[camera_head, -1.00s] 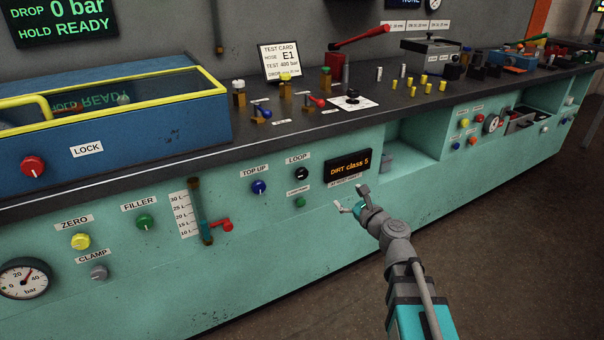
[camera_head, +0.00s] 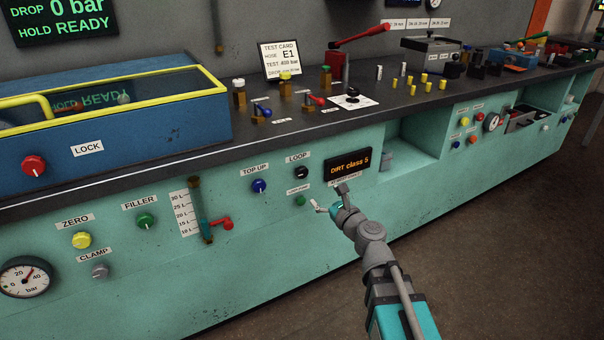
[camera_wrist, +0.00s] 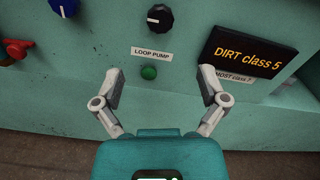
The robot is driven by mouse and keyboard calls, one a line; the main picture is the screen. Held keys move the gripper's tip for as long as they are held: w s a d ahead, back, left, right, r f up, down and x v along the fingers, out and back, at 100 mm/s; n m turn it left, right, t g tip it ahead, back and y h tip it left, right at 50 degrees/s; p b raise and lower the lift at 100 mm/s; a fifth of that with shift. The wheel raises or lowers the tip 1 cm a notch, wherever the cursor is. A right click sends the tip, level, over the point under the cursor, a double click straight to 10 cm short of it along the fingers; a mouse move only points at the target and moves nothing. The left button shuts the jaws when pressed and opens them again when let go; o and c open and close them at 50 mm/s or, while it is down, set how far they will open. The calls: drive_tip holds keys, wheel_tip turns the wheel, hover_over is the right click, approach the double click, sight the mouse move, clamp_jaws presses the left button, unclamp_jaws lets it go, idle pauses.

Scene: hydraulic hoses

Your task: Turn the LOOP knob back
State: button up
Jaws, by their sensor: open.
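The LOOP knob (camera_head: 301,172) is a black knob on the teal front panel, under its LOOP label (camera_head: 298,157). In the wrist view the black knob (camera_wrist: 159,18) is at the top centre, with a pale pointer mark on its face. A green button or lamp (camera_wrist: 149,72) sits below it, under a LOOP PUMP label (camera_wrist: 152,54). My gripper (camera_head: 329,199) is open and empty, below and to the right of the knob. In the wrist view my gripper's fingers (camera_wrist: 160,88) stand apart on either side of the green button, below the knob, not touching it.
A display (camera_head: 348,166) reading DIRT class 5 is right of the knob, close to my right finger in the wrist view. The blue TOP UP knob (camera_head: 259,185) is to the left. An open recess (camera_head: 412,152) lies further right. The counter edge (camera_head: 250,141) runs above.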

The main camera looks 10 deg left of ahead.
sight(304, 174)
drive_tip(key=x, duration=1.3)
drive_tip(key=shift+w, duration=0.15)
drive_tip(key=c, duration=1.1)
drive_tip(key=shift+n, duration=0.4)
drive_tip(key=shift+c, duration=0.2)
drive_tip(key=n, duration=0.8)
drive_tip(key=shift+n, duration=0.4)
drive_tip(key=n, duration=0.4)
drive_tip(key=shift+n, duration=2.2)
